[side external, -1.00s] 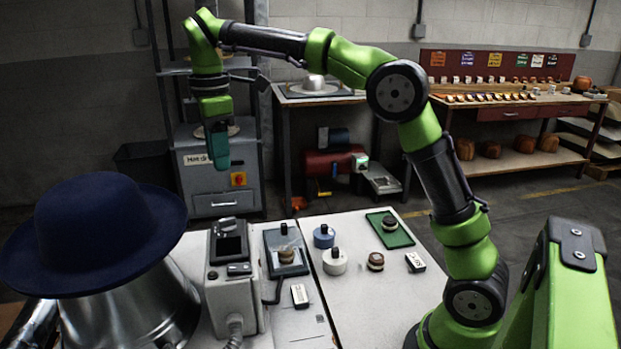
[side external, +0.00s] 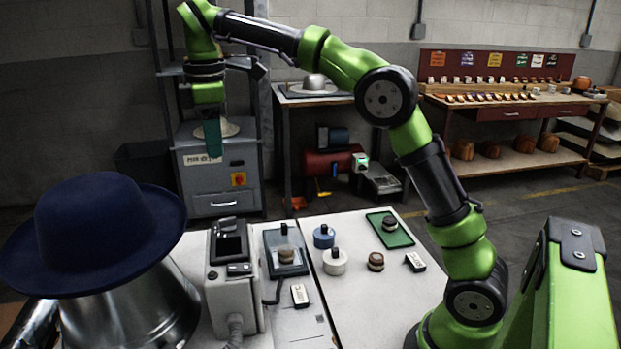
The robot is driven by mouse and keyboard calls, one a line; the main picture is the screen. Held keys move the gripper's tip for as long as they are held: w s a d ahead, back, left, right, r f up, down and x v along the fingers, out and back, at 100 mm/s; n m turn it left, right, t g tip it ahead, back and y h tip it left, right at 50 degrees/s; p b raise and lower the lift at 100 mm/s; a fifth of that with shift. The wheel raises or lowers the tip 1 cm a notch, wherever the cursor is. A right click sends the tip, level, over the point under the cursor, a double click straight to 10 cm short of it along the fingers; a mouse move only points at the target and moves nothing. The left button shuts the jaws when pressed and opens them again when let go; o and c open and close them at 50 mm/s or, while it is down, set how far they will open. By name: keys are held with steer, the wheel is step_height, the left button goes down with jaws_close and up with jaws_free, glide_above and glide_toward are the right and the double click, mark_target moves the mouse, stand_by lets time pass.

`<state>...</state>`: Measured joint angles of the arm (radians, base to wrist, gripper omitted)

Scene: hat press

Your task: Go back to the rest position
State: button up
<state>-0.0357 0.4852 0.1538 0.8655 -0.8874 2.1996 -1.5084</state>
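My gripper (side external: 213,140) hangs pointing down in the upper left of the side external view, well above the work table and apart from everything on it. It looks narrow and dark teal at its end. Its fingers are too small and dark to tell open from shut, and I see no object hanging from it. My arm arches from the base at the lower right up and over to the left.
A navy hat (side external: 92,232) sits on a metal form (side external: 135,315) at left. A grey device (side external: 232,285), a dark tray (side external: 285,250), a green tray (side external: 389,231), white pot (side external: 334,262), blue pot (side external: 324,237) and brown round piece (side external: 376,261) stand on the white table (side external: 375,300).

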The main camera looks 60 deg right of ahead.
steer(key=s+f+m+t+y, duration=0.1)
steer(key=s+f+m+t, duration=0.2)
steer(key=s, duration=0.8)
steer(key=s+d+f+m+t+y, duration=0.1)
steer(key=s+f+m+t, duration=0.2)
steer(key=s+f+m, duration=0.4)
steer(key=s+m, duration=0.4)
steer(key=s, duration=0.1)
steer(key=shift+s+d+t, duration=0.15)
steer(key=shift+d+t, duration=0.1)
steer(key=shift+t, duration=0.15)
